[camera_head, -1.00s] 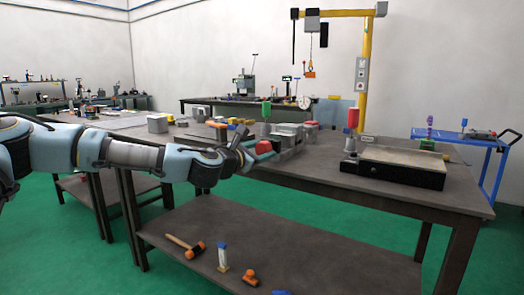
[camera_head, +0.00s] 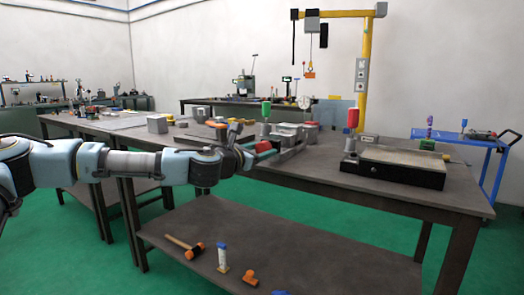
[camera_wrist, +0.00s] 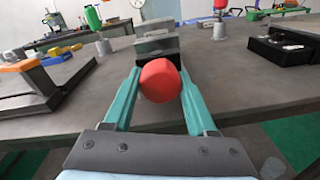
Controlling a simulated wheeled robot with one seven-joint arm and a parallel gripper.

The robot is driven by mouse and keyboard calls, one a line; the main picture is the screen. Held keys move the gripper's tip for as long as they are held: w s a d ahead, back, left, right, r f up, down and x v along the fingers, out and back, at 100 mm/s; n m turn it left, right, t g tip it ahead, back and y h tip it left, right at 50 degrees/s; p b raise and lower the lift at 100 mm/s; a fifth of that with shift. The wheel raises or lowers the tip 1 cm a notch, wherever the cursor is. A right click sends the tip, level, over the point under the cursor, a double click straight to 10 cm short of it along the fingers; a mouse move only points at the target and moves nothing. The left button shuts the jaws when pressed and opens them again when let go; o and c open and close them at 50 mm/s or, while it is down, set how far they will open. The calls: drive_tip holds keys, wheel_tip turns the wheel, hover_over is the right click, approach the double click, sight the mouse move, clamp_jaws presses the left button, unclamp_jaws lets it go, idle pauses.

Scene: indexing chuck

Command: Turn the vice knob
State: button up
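The vice knob is a rounded red knob (camera_wrist: 160,81) on the near end of the grey vice (camera_wrist: 157,42). In the head view the red knob (camera_head: 263,146) shows at the left end of the vice (camera_head: 288,132), partly hidden by my gripper. My gripper (camera_wrist: 160,85) is open, with one teal finger on each side of the knob. The knob sits between the fingers near their tips. I cannot tell whether either finger touches it. In the head view my gripper (camera_head: 270,152) reaches in from the left, beyond the table's front edge.
A green-handled tool (camera_head: 266,112) stands behind the vice. A black-sided plate block (camera_head: 395,166) and a red-topped part (camera_head: 352,118) stand to the right. The lower shelf (camera_head: 320,255) holds mallets and a bottle. Bare tabletop lies between vice and block.

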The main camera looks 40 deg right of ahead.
drive_tip(key=o, duration=0.4)
drive_tip(key=v, duration=1)
drive_tip(key=shift+s+a+b, duration=0.15)
drive_tip(key=shift+a+b, duration=0.15)
drive_tip(key=shift+a, duration=0.1)
